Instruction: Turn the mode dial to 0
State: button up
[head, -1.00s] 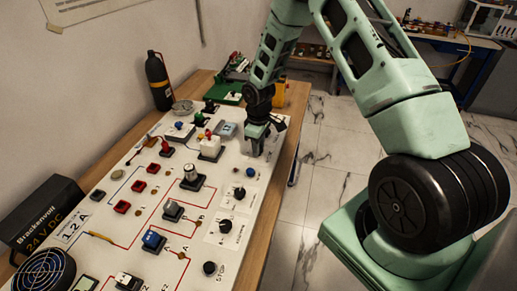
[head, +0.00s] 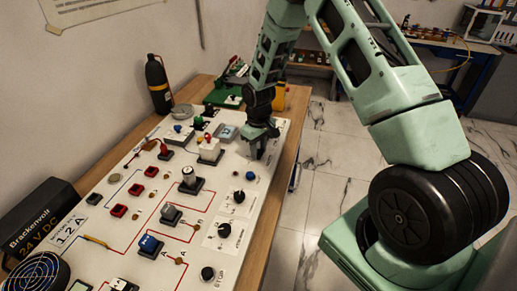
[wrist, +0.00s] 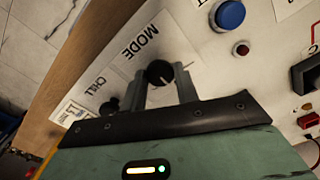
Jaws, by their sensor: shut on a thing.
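The mode dial (wrist: 160,73) is a round black knob on a white panel, beside the printed word MODE in the wrist view. A pale pointer mark shows on its lower right face. My gripper (wrist: 161,80) is shut on the dial, with one grey finger on each side of it. In the head view my gripper (head: 257,152) points down at the far right part of the panel (head: 112,215) and hides the dial. The dial's scale numbers cannot be read.
A second black knob (wrist: 108,106) sits just left of my fingers. In the head view a white block switch (head: 209,149) stands left of my gripper, among several wired modules.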

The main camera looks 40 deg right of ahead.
jog(key=o, duration=1)
jog(key=shift+c, duration=0.2)
notch_tip(320, 180, up, 18)
jog(key=b, duration=0.3)
jog(key=shift+f, duration=0.25)
jog(key=shift+a, duration=0.1)
jog(key=s+a+r+n, duration=0.1)
jog(key=s+a+n, duration=0.1)
jog(key=s+a, duration=0.55)
jog(key=s+a+r+n, duration=0.15)
jog(key=s+a, duration=0.25)
jog(key=a, duration=0.7)
jog(key=s+a+n, duration=0.1)
jog(key=s+a, duration=0.2)
jog(key=s, duration=0.6)
jog(key=s+a+n, duration=0.1)
jog(key=s+a, duration=0.3)
jog(key=s, duration=0.6)
jog(key=shift+s+f+y, duration=0.25)
jog(key=shift+f+y, duration=0.05)
jog(key=shift+f, duration=0.15)
